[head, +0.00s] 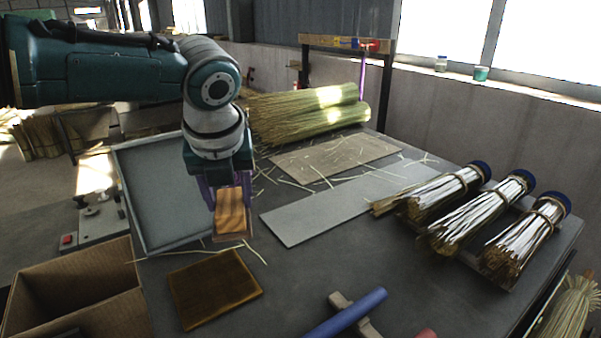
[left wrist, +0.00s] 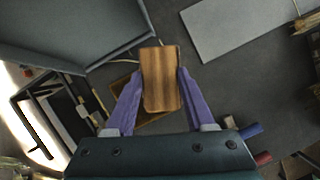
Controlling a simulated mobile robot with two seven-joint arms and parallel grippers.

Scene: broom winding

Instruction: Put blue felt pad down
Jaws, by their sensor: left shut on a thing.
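My left gripper (head: 225,190) points down over the table with its purple fingers shut on a wood-grained block (head: 231,212). In the left wrist view the block (left wrist: 161,80) sits between the two fingers (left wrist: 160,103). The block is above the table, just behind a dark brown square board (head: 215,287), and appears apart from it. Its underside is hidden, and I see no blue felt on its visible faces. My right gripper is not in view.
A shallow grey tray (head: 165,185) lies to the left, a cardboard box (head: 75,290) front left. A grey plate (head: 300,222) lies right of the block. A blue rod (head: 345,314) lies at the front. Loose straws are scattered about.

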